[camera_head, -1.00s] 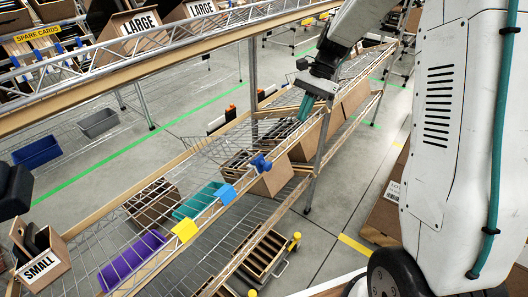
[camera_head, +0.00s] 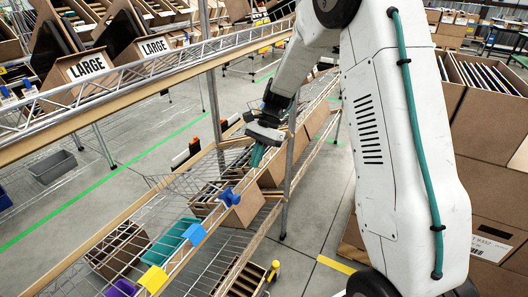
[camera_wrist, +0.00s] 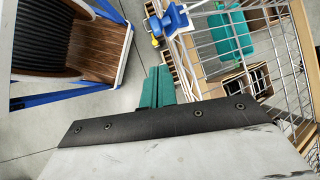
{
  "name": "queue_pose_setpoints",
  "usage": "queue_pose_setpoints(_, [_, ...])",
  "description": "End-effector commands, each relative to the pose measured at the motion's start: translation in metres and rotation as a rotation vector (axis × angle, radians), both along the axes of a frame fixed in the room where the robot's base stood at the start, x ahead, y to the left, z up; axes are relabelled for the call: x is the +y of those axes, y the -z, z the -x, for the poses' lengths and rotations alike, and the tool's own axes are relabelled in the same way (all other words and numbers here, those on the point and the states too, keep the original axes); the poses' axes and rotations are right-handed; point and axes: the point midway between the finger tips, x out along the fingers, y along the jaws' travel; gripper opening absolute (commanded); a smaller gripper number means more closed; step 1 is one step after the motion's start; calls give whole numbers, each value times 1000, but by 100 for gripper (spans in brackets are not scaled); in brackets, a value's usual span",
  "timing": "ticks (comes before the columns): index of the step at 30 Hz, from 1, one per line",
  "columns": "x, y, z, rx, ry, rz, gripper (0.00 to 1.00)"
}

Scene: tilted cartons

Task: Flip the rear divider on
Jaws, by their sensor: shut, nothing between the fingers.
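A dark blue divider (camera_head: 230,197) sits on the wooden front rail of the wire rack, farthest back of the coloured pieces on it. It stands out from the rail, unlike the flat light blue piece (camera_head: 194,233) and yellow piece (camera_head: 153,279) nearer me. My gripper (camera_head: 257,155) has teal fingers, shut and empty, pointing down above and behind the dark blue divider, apart from it. In the wrist view the fingers (camera_wrist: 158,88) are together, with a blue divider (camera_wrist: 172,20) beyond them at the top. Its exact tilt is hard to tell.
A rack post (camera_head: 290,150) stands close to the right of my gripper. Cardboard cartons (camera_head: 245,208) rest on the wire shelf by the divider.

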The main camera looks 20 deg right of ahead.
Motion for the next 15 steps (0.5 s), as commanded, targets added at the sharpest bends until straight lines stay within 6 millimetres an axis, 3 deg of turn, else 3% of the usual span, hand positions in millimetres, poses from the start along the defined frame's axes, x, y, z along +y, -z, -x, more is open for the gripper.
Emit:
queue_pose_setpoints(7, [25, 47, 14, 4, 1, -1, 0])
queue_pose_setpoints(15, [52, 62, 27, 2, 0, 0, 0])
